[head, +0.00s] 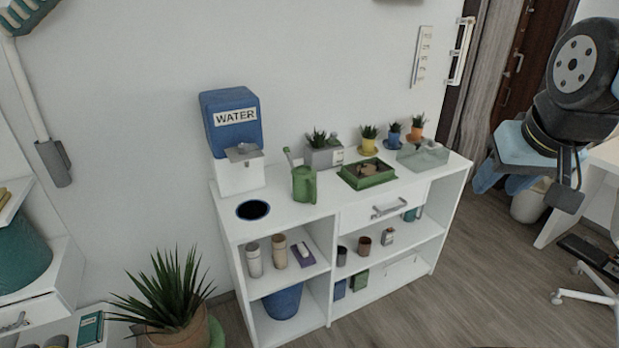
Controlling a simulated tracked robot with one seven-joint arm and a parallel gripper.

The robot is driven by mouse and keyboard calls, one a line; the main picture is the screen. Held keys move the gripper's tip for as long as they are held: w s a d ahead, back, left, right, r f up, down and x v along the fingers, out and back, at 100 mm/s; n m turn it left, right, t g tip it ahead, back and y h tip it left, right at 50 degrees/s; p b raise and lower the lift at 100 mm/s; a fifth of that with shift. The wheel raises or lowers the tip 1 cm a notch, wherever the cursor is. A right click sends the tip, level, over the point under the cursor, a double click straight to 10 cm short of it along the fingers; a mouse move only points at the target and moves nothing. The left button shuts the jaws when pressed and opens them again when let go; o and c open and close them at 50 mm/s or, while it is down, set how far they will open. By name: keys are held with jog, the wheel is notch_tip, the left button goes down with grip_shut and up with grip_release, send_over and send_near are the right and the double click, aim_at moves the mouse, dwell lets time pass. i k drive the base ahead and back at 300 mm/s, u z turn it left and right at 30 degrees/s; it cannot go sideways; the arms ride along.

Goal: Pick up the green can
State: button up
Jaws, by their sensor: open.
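A green can (304,185), shaped like a small watering can with a spout pointing up and left, stands upright on top of the white shelf desk (285,215). It is just right of the blue water dispenser (232,120). My gripper (500,184) is at the right of the head view, light blue, with its fingers pointing down. It is open and empty, well to the right of the can and apart from it. The can is in plain view.
A grey planter (323,152), a green tray (367,174), a clear box (422,155) and small potted plants (394,132) stand on the desktop. A large plant (172,295) is on the floor in front, left.

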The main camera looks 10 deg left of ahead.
aim_at(303, 178)
jog(key=z, duration=0.05)
jog(key=i, duration=0.95)
jog(key=u, duration=0.1)
